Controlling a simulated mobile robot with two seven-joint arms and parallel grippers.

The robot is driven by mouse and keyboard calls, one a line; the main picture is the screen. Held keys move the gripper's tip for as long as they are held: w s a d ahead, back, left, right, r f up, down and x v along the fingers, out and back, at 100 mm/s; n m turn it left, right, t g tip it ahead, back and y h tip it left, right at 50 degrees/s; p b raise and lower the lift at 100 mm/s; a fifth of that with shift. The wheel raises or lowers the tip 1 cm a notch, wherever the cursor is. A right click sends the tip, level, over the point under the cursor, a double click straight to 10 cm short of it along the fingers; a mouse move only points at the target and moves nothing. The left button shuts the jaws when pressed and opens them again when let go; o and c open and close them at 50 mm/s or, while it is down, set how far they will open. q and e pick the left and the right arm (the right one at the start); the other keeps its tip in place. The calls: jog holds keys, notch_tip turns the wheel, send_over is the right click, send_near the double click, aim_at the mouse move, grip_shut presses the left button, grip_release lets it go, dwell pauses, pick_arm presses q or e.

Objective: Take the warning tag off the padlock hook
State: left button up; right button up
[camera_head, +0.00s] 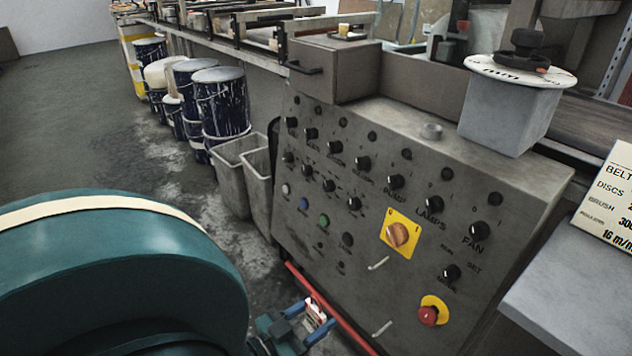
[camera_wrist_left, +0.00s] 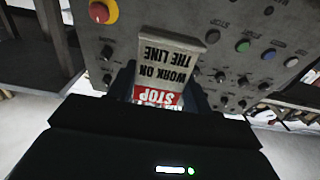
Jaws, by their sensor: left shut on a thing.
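The warning tag (camera_head: 316,311) is a small white and red card at the bottom of the head view. In the left wrist view the tag (camera_wrist_left: 168,62) appears upside down, with "WORK ON THE LINE" and a red "STOP" band. My left gripper (camera_head: 305,325) is shut on the tag, left of the control panel (camera_head: 330,220). Two pale hooks stick out of the panel, an upper hook (camera_head: 378,263) below the orange-knob switch and a lower hook (camera_head: 381,329). Both look bare, and the tag is apart from them. My right gripper is not in view.
A red emergency button (camera_head: 428,315) and an orange knob (camera_head: 397,235) stand out from the panel. A red rail (camera_head: 330,308) runs along its lower left edge. Grey bins (camera_head: 240,172) and paint drums (camera_head: 221,105) stand behind. The floor at left is open.

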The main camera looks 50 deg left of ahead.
pick_arm(q)
jog(key=s+p, duration=0.2)
jog(key=s, duration=0.5)
jog(key=shift+s+a, duration=0.2)
jog(key=shift+a, duration=0.05)
dwell(1.0)
dwell(0.6)
